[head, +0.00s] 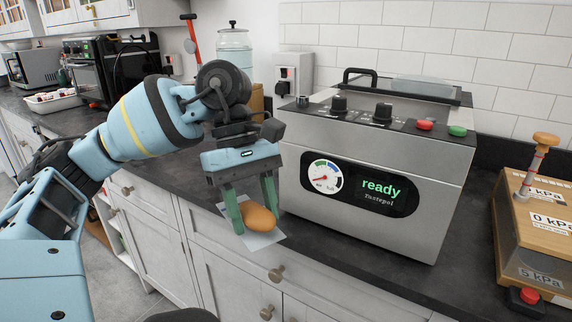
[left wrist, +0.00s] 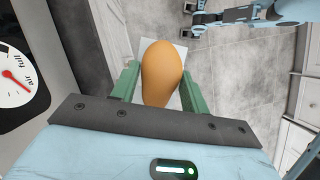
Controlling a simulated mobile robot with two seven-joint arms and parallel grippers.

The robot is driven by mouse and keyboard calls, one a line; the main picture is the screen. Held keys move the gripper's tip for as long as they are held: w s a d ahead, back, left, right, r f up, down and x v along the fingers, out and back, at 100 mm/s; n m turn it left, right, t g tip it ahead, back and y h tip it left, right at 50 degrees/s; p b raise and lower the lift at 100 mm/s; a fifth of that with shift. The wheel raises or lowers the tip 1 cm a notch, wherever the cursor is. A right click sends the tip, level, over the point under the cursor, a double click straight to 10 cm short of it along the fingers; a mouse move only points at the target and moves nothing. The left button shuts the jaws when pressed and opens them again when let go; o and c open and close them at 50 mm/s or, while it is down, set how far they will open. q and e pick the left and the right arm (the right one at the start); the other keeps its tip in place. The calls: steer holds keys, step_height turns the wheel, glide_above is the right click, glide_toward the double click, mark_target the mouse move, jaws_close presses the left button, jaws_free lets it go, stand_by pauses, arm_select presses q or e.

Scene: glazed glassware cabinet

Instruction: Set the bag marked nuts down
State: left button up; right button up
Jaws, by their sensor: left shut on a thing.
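My left gripper (head: 256,221) is shut on a rounded orange-brown bulge with a flat pale sheet around it, which I take to be the bag (head: 258,218). No marking on it can be read. In the left wrist view the bag (left wrist: 161,75) sits between the two green fingers (left wrist: 160,82), with its pale part behind the bulge. It is held at the front of the counter, and floor tiles show beyond it in the wrist view.
A steel machine (head: 440,190) reading "ready" stands just right of my gripper. The dark counter (head: 335,240) has a narrow bare strip in front of it. A wooden stand with kPa plates (head: 540,215) is at the far right. A white tray (head: 50,102) lies on the left counter.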

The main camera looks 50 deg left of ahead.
arm_select(q)
steer(key=w+d+f+m+g+y, duration=0.1)
steer(key=d+f+m+g+y, duration=0.1)
steer(key=d+f+m, duration=0.2)
steer(key=w+d+f+m+g+y, duration=0.1)
steer(key=d+f+m, duration=0.4)
steer(key=d+m, duration=0.6)
steer(key=shift+w+m+g+y, duration=0.4)
steer(key=shift+w+m+y, duration=0.25)
steer(key=shift+m+y, duration=0.2)
steer(key=shift+a, duration=0.1)
